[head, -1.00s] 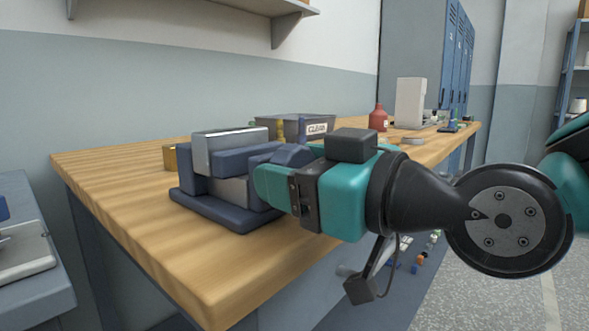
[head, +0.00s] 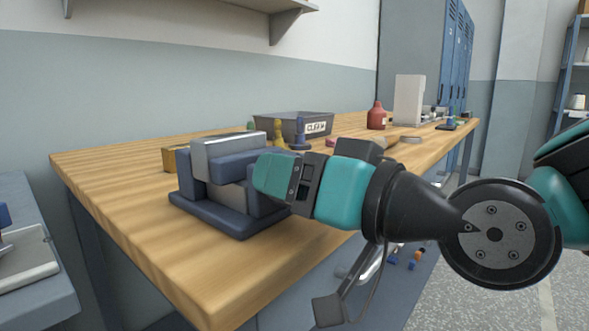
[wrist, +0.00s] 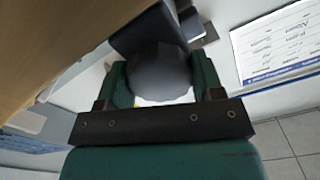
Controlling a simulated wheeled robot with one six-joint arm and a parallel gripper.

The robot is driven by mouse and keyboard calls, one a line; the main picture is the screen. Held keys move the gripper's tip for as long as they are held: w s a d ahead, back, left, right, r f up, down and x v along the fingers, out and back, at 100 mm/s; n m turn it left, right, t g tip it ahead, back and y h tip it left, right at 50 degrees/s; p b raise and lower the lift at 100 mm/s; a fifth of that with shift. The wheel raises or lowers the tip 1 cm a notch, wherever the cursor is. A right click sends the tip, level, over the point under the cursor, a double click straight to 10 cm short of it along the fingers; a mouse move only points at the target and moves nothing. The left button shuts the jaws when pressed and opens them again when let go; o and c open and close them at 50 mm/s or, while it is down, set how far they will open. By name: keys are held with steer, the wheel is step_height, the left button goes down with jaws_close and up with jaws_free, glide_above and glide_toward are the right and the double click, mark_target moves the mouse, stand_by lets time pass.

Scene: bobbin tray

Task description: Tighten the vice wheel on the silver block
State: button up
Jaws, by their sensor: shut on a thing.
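The blue vice (head: 222,214) stands on the wooden bench near its front left corner. The silver block (head: 228,150) sits in the top of the vice between its jaws. My gripper (head: 268,178) is at the right side of the vice, and its fingers hide the wheel in the head view. In the wrist view, the dark grey round vice wheel (wrist: 160,74) sits between the two green fingers of my gripper (wrist: 163,84), which is shut on it. Whether the block is gripped tightly cannot be told.
On the wooden bench (head: 120,185), a grey bin (head: 290,124) with a label stands behind the vice, with yellow and blue pieces near it. A red bottle (head: 376,117) and a white box (head: 408,100) stand farther right. The bench front left is clear.

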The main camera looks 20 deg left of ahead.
steer(key=m+p, duration=0.1)
steer(key=m, duration=0.2)
steer(key=m+p, duration=0.2)
steer(key=m, duration=0.1)
steer(key=shift+w+r, duration=0.1)
steer(key=shift+r, duration=0.1)
steer(key=m+p, duration=0.2)
steer(key=m, duration=0.1)
steer(key=shift+m, duration=0.4)
steer(key=shift+f+m+p, duration=0.1)
steer(key=shift+m+p, duration=0.9)
steer(key=shift+m, duration=0.3)
steer(key=o, duration=0.9)
steer(key=shift+f, duration=0.1)
steer(key=shift+d+f, duration=0.1)
